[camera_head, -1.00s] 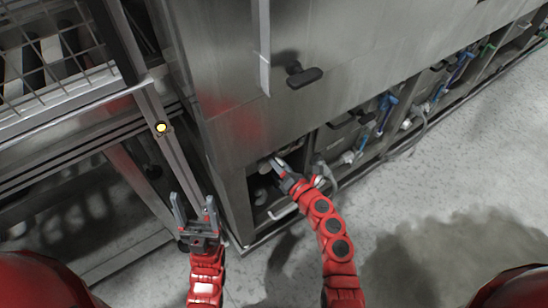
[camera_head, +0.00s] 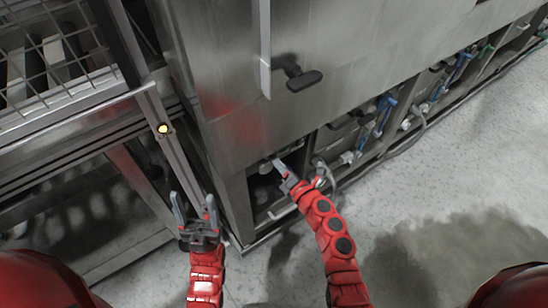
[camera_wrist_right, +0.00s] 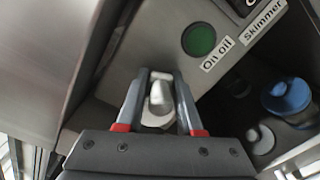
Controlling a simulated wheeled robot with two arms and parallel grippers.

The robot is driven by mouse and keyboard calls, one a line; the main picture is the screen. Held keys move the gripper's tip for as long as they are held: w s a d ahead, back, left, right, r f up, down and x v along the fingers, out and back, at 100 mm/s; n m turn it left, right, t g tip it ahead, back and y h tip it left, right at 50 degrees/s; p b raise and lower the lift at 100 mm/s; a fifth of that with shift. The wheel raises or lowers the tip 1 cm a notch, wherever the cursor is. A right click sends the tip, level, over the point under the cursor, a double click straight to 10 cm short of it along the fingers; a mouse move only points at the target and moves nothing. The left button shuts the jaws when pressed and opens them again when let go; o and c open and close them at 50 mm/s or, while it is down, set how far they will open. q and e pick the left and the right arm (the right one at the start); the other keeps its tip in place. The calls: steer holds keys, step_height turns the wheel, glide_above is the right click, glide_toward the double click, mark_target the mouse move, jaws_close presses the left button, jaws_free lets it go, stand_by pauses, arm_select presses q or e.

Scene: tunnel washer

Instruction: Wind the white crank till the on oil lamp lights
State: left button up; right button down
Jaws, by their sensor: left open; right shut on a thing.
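The white crank (camera_wrist_right: 160,98) is between the fingers of my right gripper (camera_wrist_right: 161,76) in the right wrist view, and the gripper is shut on it. Part of its white base shows below the knob. The green On Oil lamp (camera_wrist_right: 198,40) is on the grey panel just beyond, and looks dark green. Its label "On Oil" (camera_wrist_right: 217,53) is beside it. In the head view, my right gripper (camera_head: 279,168) reaches into the low opening of the steel machine, where the crank is hard to make out. My left gripper (camera_head: 195,207) is open and empty, left of the opening.
A "Skimmer" label (camera_wrist_right: 264,20) and a blue-capped part (camera_wrist_right: 287,97) are right of the lamp. A black handle (camera_head: 303,78) sticks out of the steel machine (camera_head: 225,60). A metal frame with a yellow button (camera_head: 163,129) stands at left. The floor at right is clear.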

steer(key=m, duration=0.1)
steer(key=f+m+p, duration=0.1)
steer(key=m, duration=0.1)
steer(key=f+m, duration=0.1)
steer(key=m, duration=0.1)
steer(key=shift+d, duration=0.2)
steer(key=shift+f+m+p, duration=0.45)
steer(key=shift+m, duration=0.65)
steer(key=shift+s+a+f, duration=0.1)
steer(key=shift+f, duration=0.05)
steer(key=c, duration=0.7)
jaws_free()
steer(key=shift+r, duration=0.2)
steer(key=v, duration=1.7)
steer(key=shift+s, duration=0.1)
